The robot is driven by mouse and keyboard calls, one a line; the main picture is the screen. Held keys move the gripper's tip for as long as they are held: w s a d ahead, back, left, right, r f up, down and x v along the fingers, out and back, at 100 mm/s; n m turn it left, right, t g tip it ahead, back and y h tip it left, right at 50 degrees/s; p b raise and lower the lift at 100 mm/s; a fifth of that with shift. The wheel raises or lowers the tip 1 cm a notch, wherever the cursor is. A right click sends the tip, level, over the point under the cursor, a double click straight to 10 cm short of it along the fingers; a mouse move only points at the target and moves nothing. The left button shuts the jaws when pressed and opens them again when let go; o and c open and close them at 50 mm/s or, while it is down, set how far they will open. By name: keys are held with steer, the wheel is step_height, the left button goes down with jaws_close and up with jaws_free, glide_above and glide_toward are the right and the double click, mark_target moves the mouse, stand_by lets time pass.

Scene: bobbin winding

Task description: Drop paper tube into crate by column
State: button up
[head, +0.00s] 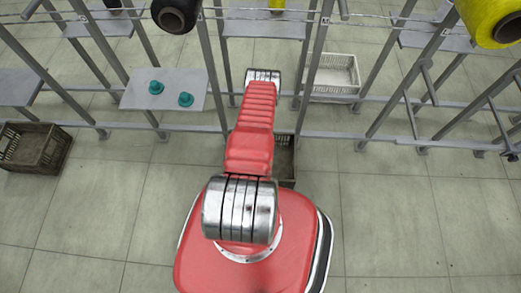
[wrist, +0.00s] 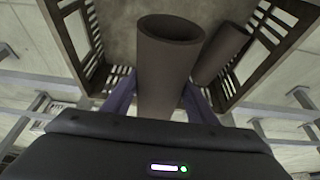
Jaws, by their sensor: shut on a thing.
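My gripper (wrist: 160,98) is shut on a brown paper tube (wrist: 168,60), with one dark purple finger on each side of it. The tube's open end faces away from the wrist, over the inside of a dark slatted crate (wrist: 112,30). A second brown tube (wrist: 222,54) lies in that crate, to the right of the held one. In the head view a dark crate (head: 285,158) shows partly behind my red arm, at the foot of the frame. My gripper and the held tube are hidden there.
A brown crate (head: 36,147) stands on the floor at left, and a white crate (head: 334,76) behind the frame rail. A grey shelf (head: 165,89) holds two teal cones. A yellow spool (head: 490,22) and a black spool (head: 176,14) sit above. The right foreground floor is clear.

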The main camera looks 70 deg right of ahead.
steer(key=o, duration=1.3)
steer(key=shift+c, duration=0.2)
steer(key=shift+r, duration=0.1)
steer(key=v, duration=1.3)
steer(key=shift+a+r, duration=0.2)
steer(key=shift+a, duration=0.05)
